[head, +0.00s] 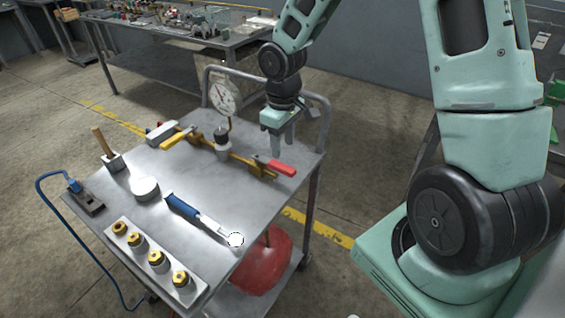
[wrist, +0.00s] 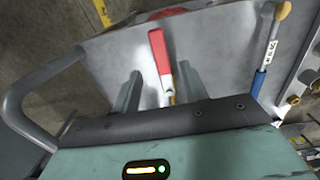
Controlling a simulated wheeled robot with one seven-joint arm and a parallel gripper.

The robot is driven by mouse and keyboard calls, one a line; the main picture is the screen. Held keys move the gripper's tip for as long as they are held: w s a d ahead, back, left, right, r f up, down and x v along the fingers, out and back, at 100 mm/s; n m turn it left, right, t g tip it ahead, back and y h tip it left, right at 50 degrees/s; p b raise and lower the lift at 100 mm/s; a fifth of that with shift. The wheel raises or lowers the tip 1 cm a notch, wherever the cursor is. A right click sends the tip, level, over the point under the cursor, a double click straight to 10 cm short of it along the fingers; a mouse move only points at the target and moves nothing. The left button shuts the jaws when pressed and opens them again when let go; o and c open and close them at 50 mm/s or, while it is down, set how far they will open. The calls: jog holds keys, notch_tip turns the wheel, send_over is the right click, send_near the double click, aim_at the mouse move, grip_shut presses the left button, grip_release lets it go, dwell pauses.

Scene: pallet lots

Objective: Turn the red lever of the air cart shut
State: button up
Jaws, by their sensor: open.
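The air cart (head: 218,270) is a grey metal cart with a brass pipe (head: 240,160) along its top. The red lever (head: 281,167) sits at the pipe's right end, pointing to the right. A yellow lever (head: 178,138) is at the other end. My gripper (head: 283,150) is open and points down beside the red lever, a little behind it in the head view. In the wrist view the red lever (wrist: 158,52) lies between and beyond my open fingers (wrist: 157,88). I cannot tell whether a finger touches it.
A pressure gauge (head: 224,97) stands up from the pipe. The cart's push handle (head: 318,108) rises behind my gripper.

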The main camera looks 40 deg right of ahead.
aim_at(283, 166)
notch_tip(283, 166, down, 7)
jog(key=shift+r, duration=0.1)
dwell(0.3)
grip_shut()
